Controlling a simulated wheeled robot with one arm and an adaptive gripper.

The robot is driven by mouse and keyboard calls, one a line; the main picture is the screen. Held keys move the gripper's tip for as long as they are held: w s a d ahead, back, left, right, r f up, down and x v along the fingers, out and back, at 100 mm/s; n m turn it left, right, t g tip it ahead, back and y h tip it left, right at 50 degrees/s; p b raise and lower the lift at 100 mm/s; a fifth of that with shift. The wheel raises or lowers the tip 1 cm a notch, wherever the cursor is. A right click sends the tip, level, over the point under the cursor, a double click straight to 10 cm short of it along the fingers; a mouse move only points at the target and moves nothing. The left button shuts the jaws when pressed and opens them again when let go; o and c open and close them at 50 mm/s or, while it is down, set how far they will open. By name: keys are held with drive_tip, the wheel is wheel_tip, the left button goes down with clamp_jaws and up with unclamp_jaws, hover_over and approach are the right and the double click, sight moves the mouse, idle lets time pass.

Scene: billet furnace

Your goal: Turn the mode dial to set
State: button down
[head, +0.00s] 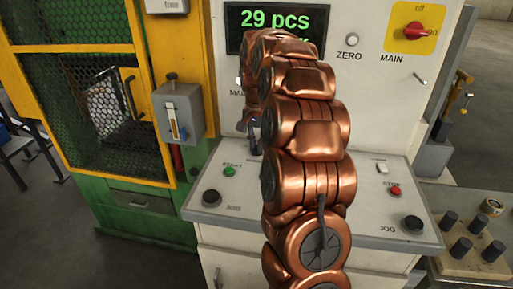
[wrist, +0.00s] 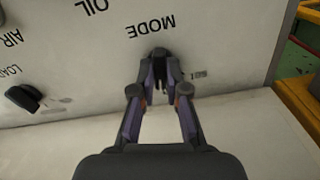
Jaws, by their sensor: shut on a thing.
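The mode dial (wrist: 158,53) is a small dark knob on the white panel, under the upside-down label MODE in the wrist view. My gripper (wrist: 159,77) has its two fingers around the dial's sides, shut on it. The fingers cover much of the knob, so I cannot tell where its pointer stands. A small marking beside the right finger is too blurred to read for sure. In the head view my copper arm hides the dial, and only a bit of my gripper (head: 254,137) shows left of the arm.
A dark load knob (wrist: 23,98) sits on the panel at the left. In the head view the desk carries a green button (head: 229,171), a red button (head: 394,191) and black jog buttons. A red MAIN switch (head: 413,32) is upper right. A yellow-framed cage (head: 142,85) stands left.

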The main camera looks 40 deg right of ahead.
drive_tip(key=n+b, duration=0.1)
drive_tip(key=n, duration=0.4)
drive_tip(key=shift+n, duration=0.3)
drive_tip(key=n, duration=0.5)
drive_tip(key=shift+n, duration=0.3)
drive_tip(key=c, duration=1.2)
unclamp_jaws()
drive_tip(key=shift+r, duration=0.1)
wheel_tip(320, 180, up, 12)
drive_tip(key=shift+f, duration=0.1)
